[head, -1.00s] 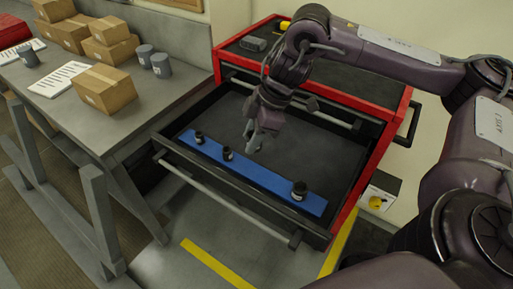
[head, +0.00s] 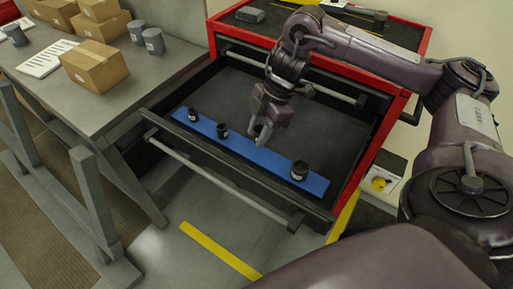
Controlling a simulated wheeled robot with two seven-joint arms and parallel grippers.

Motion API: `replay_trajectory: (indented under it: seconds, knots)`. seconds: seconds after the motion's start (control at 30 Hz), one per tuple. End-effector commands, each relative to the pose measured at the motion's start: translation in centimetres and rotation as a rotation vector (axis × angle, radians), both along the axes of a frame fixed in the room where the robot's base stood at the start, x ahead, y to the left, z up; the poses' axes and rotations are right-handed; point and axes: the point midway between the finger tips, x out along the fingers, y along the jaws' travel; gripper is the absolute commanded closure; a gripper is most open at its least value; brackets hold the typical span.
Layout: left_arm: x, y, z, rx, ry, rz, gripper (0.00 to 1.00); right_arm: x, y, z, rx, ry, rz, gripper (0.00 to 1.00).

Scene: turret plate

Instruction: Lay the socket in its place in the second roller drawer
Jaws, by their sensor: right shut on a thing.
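An open drawer (head: 325,128) of the red roller cabinet holds a blue strip (head: 250,156) along its front. Three dark sockets stand upright on the strip: one at the left end (head: 193,115), a small one (head: 223,131) beside it, and a larger one (head: 299,170) near the right end. My right gripper (head: 262,137) points down over the wide gap between the small and larger sockets. It is shut on a dark socket (head: 262,130), mostly hidden by the fingers. I cannot tell whether that socket touches the strip. My left gripper is not in view.
The drawer's front rail (head: 215,172) and side walls border the strip. The cabinet top (head: 340,27) carries a few tools. A grey bench (head: 130,80) at left holds cardboard boxes (head: 95,66) and dark cylinders. The drawer floor behind the strip is bare.

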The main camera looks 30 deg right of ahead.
Motion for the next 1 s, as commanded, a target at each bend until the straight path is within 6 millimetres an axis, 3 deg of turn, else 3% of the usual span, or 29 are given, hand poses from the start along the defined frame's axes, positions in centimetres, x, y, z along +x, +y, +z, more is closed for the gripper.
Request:
replay_trajectory:
  seconds: [0.03, 0.3, 0.5, 0.87, 0.9, 1.0]
  knots:
    - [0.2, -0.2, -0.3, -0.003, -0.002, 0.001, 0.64, -0.1, 0.1, -1.0, 0.001, 0.003, 0.001, 0.92]
    - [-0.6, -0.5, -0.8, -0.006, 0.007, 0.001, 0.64, 0.0, 0.1, -3.0, 0.001, 0.001, -0.001, 0.92]
    - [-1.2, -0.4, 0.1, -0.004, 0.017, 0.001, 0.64, 0.0, 0.0, -5.3, 0.0, 0.001, -0.001, 0.92]
    - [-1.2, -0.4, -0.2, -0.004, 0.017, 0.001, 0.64, 0.0, 0.0, -5.9, 0.001, -0.001, 0.001, 0.92]
    - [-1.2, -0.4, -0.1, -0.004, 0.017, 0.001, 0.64, 0.0, 0.0, -5.8, 0.001, -0.001, 0.001, 0.62]
    - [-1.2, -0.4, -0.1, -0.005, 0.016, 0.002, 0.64, 0.0, 0.0, -5.8, 0.001, -0.001, 0.001, 0.49]
